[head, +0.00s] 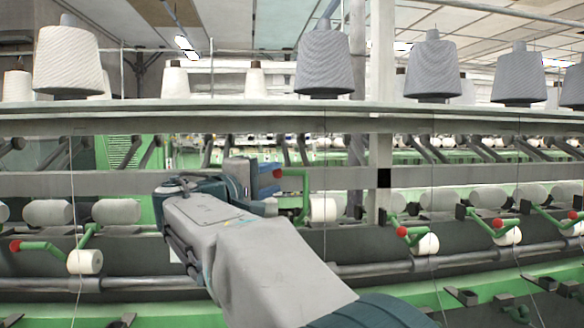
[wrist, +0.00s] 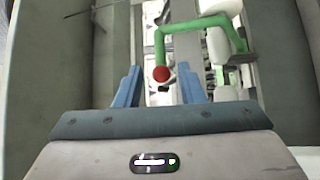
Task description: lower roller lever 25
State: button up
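A green roller lever (head: 305,190) with a red ball knob (head: 278,173) stands raised in the middle of the head view, above a white roller (head: 326,210). No number on it is readable. The red knob (wrist: 160,74) shows between the fingertips, and the green lever (wrist: 195,32) bends away to the upper right. I cannot tell whether the fingers touch the knob.
Neighbouring levers with red knobs, one at left (head: 38,247) and several at right (head: 415,236), sit lower. A long shelf (head: 200,122) with grey and white yarn cones runs above my gripper. Thin threads hang down in front of the frame. A grey rail (head: 400,265) runs below.

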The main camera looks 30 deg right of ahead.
aim_at(286, 174)
jog(key=p+x, duration=0.2)
jog(key=x, duration=0.6)
jog(key=shift+w+d, duration=0.1)
jog(key=shift+d, duration=0.15)
grip_shut()
